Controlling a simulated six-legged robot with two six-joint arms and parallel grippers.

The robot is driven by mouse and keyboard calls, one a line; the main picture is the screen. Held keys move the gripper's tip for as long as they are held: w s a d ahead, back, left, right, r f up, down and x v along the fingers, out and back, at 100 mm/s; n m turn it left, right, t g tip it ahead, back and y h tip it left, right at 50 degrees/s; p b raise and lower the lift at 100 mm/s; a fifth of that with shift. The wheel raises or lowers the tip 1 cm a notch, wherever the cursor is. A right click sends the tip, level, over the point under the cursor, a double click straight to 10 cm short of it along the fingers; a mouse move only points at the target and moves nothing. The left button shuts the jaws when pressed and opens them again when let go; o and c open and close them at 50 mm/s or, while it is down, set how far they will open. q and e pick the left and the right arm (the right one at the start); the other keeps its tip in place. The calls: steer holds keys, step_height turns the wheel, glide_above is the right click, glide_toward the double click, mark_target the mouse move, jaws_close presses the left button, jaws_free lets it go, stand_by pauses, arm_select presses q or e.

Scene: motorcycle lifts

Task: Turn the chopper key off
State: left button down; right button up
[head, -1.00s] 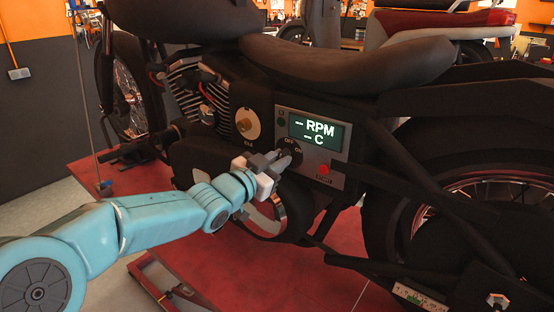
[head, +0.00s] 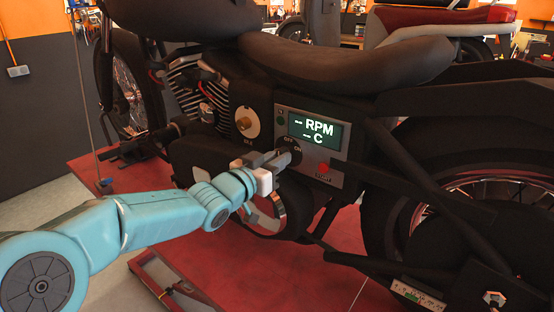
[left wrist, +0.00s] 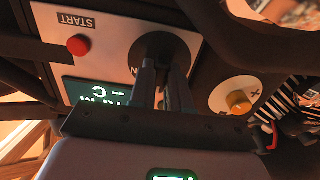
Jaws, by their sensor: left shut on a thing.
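The chopper's control panel (head: 335,172) is on the side of the dark motorcycle, under the seat. Its display (head: 312,131) is lit and reads "-- RPM" and "-- C". The round black key switch (head: 295,151) sits below the display, between OFF and ON labels. My left gripper (head: 289,157) is at the switch, shut on the key, which its fingers mostly hide. In the left wrist view the two fingers (left wrist: 163,92) reach the black switch disc (left wrist: 160,55). My right gripper is not in view.
A red start button (head: 323,168) is right of the switch. A brass knob on a pale dial (head: 246,122) is to the left. The bike stands on a red lift platform (head: 337,243). A dark frame tube runs right of the panel.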

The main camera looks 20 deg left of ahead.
arm_select(q)
steer(key=shift+r, duration=0.3)
steer(key=c, duration=1.3)
jaws_free()
steer(key=shift+o, duration=1.1)
steer(key=shift+f, duration=0.15)
steer(key=b+v, duration=0.3)
steer(key=v, duration=1.3)
steer(key=shift+s, duration=0.1)
steer(key=shift+s, duration=0.1)
